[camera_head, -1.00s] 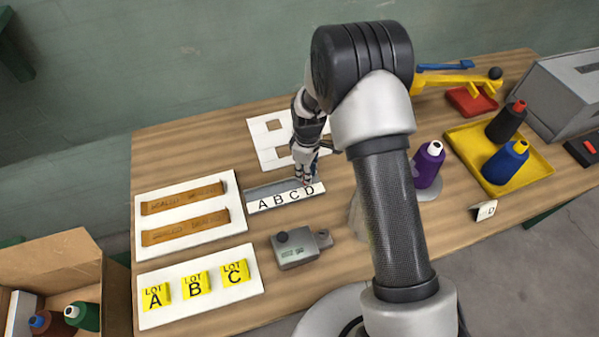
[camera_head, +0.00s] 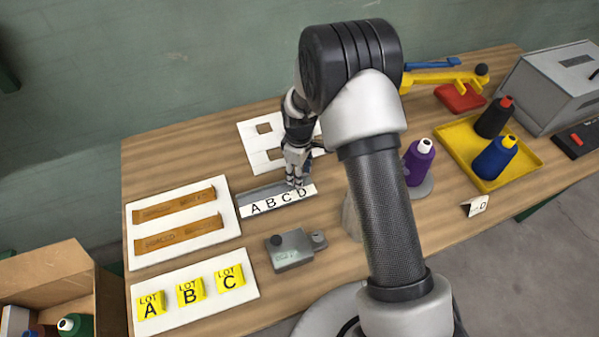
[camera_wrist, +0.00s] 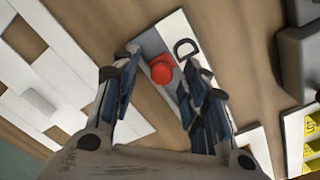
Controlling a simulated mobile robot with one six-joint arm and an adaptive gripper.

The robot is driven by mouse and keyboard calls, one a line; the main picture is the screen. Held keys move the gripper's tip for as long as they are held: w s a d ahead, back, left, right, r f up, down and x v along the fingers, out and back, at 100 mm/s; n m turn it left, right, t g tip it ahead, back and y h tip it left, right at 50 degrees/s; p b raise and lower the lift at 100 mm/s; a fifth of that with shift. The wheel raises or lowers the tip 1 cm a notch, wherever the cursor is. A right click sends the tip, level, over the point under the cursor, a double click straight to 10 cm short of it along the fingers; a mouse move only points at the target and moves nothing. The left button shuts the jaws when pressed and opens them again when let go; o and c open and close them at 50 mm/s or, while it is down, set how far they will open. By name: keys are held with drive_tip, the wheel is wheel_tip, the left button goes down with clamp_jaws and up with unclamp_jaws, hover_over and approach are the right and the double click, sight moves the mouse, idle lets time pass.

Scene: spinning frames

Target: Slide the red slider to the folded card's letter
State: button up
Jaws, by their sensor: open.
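The red slider (camera_wrist: 162,70) shows in the wrist view, on a grey track beside the letter D. My gripper (camera_wrist: 160,72) is open, with one finger on each side of the slider; whether they touch it I cannot tell. In the head view my gripper (camera_head: 297,183) is at the D end of the white letter strip (camera_head: 278,200), marked A B C D, and the slider is hidden there. The folded card (camera_head: 475,206) stands at the right front of the table and shows a letter D.
A grey device (camera_head: 290,250) sits in front of the strip. A white board with cutouts (camera_head: 250,133) lies behind the gripper. A purple bottle (camera_head: 418,162) stands right of my arm. A yellow tray (camera_head: 527,166) holds black and blue bottles. Lot cards lie at front left.

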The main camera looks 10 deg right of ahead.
wheel_tip(320, 180, up, 11)
drive_tip(key=shift+r, duration=0.2)
idle(0.5)
drive_tip(key=s+d+r+m+t, duration=0.1)
drive_tip(key=s+d+r+m, duration=0.15)
drive_tip(key=s+r, duration=0.5)
drive_tip(key=s+d+r+m+t, duration=0.1)
drive_tip(key=s+d+r+m, duration=0.2)
drive_tip(key=r, duration=0.7)
drive_tip(key=s+d+r+m+t, duration=0.1)
drive_tip(key=s+m, duration=0.2)
drive_tip(key=s, duration=0.6)
drive_tip(key=s+d+r+m+t, duration=0.1)
drive_tip(key=s+r+m, duration=0.1)
drive_tip(key=s, duration=0.7)
drive_tip(key=shift+s+d+r+m+t, duration=0.2)
drive_tip(key=shift+r+m+t, duration=0.1)
drive_tip(key=shift+m, duration=0.45)
